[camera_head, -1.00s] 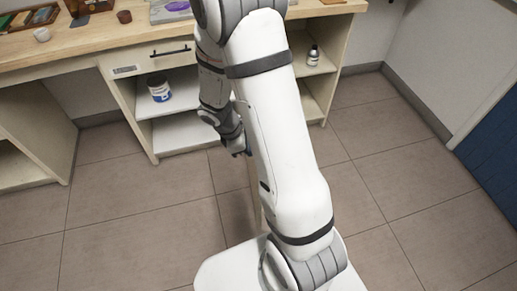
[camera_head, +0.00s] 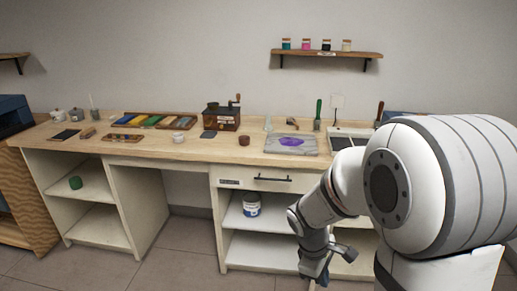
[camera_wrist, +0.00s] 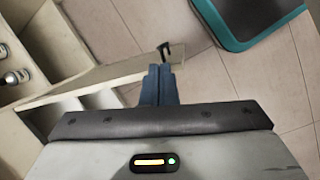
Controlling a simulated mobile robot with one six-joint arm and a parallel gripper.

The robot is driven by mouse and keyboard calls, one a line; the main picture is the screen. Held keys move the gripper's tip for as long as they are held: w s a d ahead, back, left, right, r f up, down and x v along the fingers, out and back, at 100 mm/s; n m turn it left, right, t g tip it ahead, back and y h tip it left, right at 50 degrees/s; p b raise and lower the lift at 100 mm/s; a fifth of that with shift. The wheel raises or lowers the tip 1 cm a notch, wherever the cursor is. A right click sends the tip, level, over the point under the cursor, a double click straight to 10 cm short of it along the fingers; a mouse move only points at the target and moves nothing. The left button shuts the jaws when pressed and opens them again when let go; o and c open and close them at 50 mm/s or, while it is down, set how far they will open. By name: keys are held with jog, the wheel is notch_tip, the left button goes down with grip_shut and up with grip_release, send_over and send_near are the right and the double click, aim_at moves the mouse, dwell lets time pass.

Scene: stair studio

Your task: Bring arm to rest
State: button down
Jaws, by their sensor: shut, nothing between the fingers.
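My gripper (camera_wrist: 160,72) shows in the wrist view with its two blue-grey fingers together and nothing between them. Behind the fingertips are the tiled floor and a pale wooden board edge with a small black hook-like handle (camera_wrist: 167,50). In the head view my arm is folded at the right, and my gripper (camera_head: 318,280) hangs low in front of the workbench's open shelves, partly cut off by the lower edge.
The wooden workbench (camera_head: 225,150) carries a coffee-grinder-like box (camera_head: 222,120), a colour tray (camera_head: 155,121) and a purple-marked slab (camera_head: 291,143). A tin (camera_head: 251,205) stands on a shelf below. A teal-edged dark object (camera_wrist: 250,20) is near the gripper. Floor shows at lower left.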

jog(key=s+a+r+m+t+y+p, duration=0.2)
jog(key=s+r+m+t+y, duration=0.1)
jog(key=s+r+m, duration=0.7)
notch_tip(320, 180, up, 5)
jog(key=shift+s+f+m+p, duration=0.1)
jog(key=shift+s+m+p, duration=0.3)
jog(key=shift+s, duration=0.15)
